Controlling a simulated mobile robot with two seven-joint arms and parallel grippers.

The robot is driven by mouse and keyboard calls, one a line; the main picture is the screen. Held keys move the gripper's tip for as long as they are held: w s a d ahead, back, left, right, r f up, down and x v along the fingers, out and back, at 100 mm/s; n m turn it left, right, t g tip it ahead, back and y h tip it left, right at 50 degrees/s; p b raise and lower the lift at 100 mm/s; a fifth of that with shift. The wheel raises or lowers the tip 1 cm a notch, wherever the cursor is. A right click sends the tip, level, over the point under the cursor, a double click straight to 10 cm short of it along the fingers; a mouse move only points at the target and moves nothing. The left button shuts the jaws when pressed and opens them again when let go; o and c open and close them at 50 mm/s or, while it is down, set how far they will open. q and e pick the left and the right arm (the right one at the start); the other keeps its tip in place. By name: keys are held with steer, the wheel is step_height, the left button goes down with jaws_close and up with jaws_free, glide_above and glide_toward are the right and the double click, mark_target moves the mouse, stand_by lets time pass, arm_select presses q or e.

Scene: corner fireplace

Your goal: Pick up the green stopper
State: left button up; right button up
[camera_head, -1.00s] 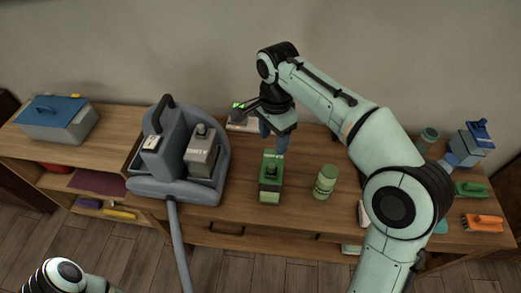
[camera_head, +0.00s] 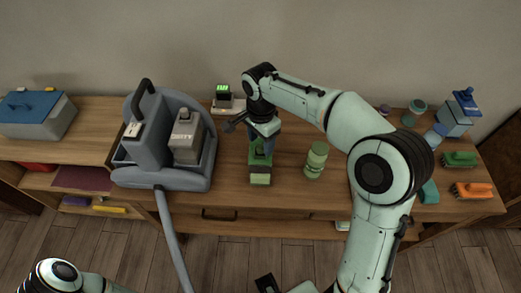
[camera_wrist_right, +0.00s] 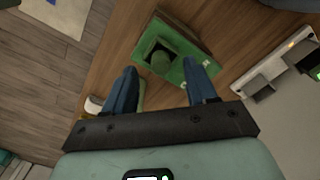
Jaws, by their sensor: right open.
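The green stopper (camera_wrist_right: 161,62) is a rounded knob on top of a green box-shaped container (camera_wrist_right: 178,43) in the right wrist view. In the head view this container (camera_head: 260,178) stands on the wooden cabinet top, with its upper part partly hidden by my right gripper (camera_head: 262,143). My right gripper (camera_wrist_right: 160,70) is open, with its blue fingers on either side of the stopper in the wrist picture. I cannot tell whether they touch it.
A grey machine (camera_head: 205,180) with a hose stands left of the container, and a green jar (camera_head: 316,160) stands right. A small device with a green display (camera_head: 222,92) is behind. Brushes (camera_head: 472,189) lie at the right end. The cabinet top (camera_head: 290,190) between container and jar is clear.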

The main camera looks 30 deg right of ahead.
steer(key=shift+f, duration=0.9)
jaws_close()
steer(key=shift+r, duration=0.15)
